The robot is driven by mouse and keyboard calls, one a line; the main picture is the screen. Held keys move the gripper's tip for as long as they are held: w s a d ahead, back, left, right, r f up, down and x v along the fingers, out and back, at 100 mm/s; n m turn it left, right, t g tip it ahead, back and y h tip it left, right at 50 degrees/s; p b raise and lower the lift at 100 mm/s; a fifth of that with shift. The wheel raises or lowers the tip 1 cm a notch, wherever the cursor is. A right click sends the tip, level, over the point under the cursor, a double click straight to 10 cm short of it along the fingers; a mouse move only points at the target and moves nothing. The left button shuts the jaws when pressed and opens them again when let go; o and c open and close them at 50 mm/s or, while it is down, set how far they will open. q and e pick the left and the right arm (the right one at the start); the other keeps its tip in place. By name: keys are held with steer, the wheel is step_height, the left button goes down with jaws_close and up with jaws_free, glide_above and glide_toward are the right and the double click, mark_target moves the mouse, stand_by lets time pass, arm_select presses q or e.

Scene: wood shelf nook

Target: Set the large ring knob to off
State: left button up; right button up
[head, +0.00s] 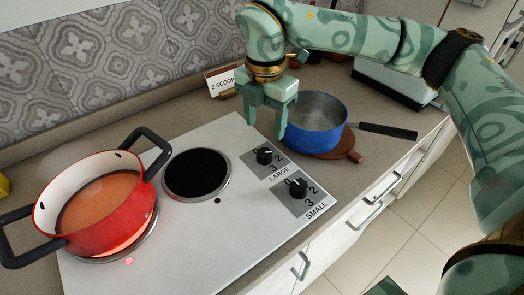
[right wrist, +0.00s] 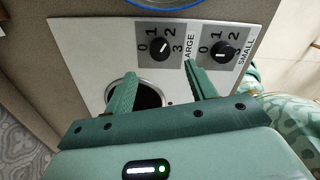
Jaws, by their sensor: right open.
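The large ring knob (head: 264,155), black and round beside the word LARGE, sits on the grey dial plate at the right of the white hob. In the right wrist view the same knob (right wrist: 159,47) shows with marks 0, 1, 2 and 3 around it; I cannot tell surely which mark it points to. My right gripper (head: 267,128) is open and empty, pointing down above the hob near this knob, apart from it. In the right wrist view the fingertips (right wrist: 160,72) are spread, with the knob beyond the gap. My left gripper is not in view.
The small ring knob (head: 298,187) is close by. A red pot (head: 128,215) with orange contents stands on a glowing ring (head: 122,246). The other ring (head: 197,173) is dark and bare. A blue pan (head: 317,122) stands on a wooden board (head: 345,150) behind the knobs.

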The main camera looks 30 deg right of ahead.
mark_target(264, 152)
step_height(264, 152, down, 8)
steer(key=shift+f+b, duration=0.2)
steer(key=shift+b, duration=0.9)
steer(key=c, duration=1)
